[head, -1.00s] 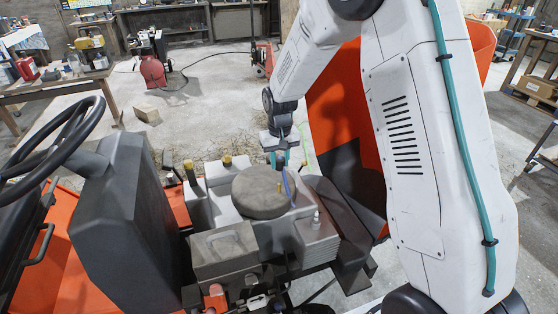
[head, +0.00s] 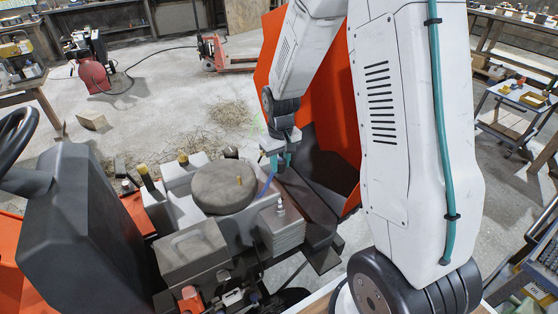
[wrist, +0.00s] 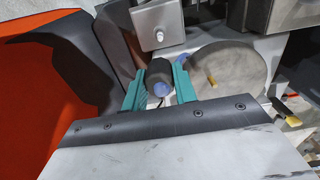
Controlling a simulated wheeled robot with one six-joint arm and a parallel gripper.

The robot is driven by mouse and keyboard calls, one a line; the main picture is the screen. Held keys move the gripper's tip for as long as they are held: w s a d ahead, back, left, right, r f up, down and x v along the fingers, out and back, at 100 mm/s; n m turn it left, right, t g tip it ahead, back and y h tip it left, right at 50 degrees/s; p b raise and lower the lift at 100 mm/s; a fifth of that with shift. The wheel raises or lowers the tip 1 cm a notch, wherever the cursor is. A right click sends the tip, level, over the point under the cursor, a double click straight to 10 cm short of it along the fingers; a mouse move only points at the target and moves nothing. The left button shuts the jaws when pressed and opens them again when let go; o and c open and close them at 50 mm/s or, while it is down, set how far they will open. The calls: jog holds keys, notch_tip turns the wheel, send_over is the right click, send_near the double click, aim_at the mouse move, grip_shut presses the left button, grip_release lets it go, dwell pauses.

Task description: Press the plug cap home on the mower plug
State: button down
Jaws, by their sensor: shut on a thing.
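My gripper (head: 279,163) is shut on the plug cap (wrist: 159,72), a dark rounded piece with a blue end between the teal fingers (wrist: 160,82). A blue lead (head: 268,183) hangs below the gripper in the head view. The mower plug (head: 280,208) stands upright on the finned engine block, with its pale top bare. It also shows in the wrist view (wrist: 159,36), beyond the fingertips. The cap is apart from the plug, up and behind it in the head view. The cap is mostly hidden by the fingers in the head view.
The orange panel (head: 335,120) rises close behind and right of the gripper. A steering wheel (head: 15,140) is at left.

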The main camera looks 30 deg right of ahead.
jog(key=shift+f, duration=0.1)
send_over(280, 199)
jog(key=shift+f, duration=5.75)
jog(key=shift+f, duration=0.1)
jog(key=shift+f, duration=2.15)
jog(key=c, duration=1)
grip_release()
jog(key=shift+c, duration=0.2)
notch_tip(280, 199, up, 8)
jog(key=shift+f, duration=0.1)
